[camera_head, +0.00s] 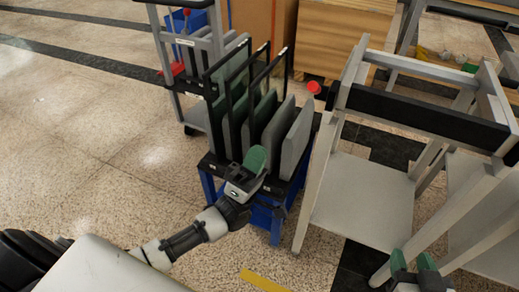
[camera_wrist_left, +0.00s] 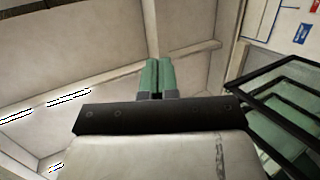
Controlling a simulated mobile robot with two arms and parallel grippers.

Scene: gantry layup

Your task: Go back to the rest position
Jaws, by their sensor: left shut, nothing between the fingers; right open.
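My left gripper (camera_head: 255,160) comes in from the left in the head view. Its green fingers are together and hold nothing. It is in front of a rack (camera_head: 212,168) of upright panels, overlapping it in the picture; I cannot tell the gap between them. In the left wrist view the shut green fingers (camera_wrist_left: 156,76) point up toward the ceiling, with no object between them. My right gripper (camera_head: 412,264) is at the bottom right edge of the head view. Its two green fingers are apart and empty, and the rest of that arm is mostly out of view.
A grey metal frame table (camera_head: 365,200) with a lower shelf stands right of the rack. A red knob (camera_head: 314,87) sits between them. A cart (camera_head: 166,52) and wooden crates (camera_head: 345,40) stand behind. The speckled floor (camera_head: 80,140) at left is clear.

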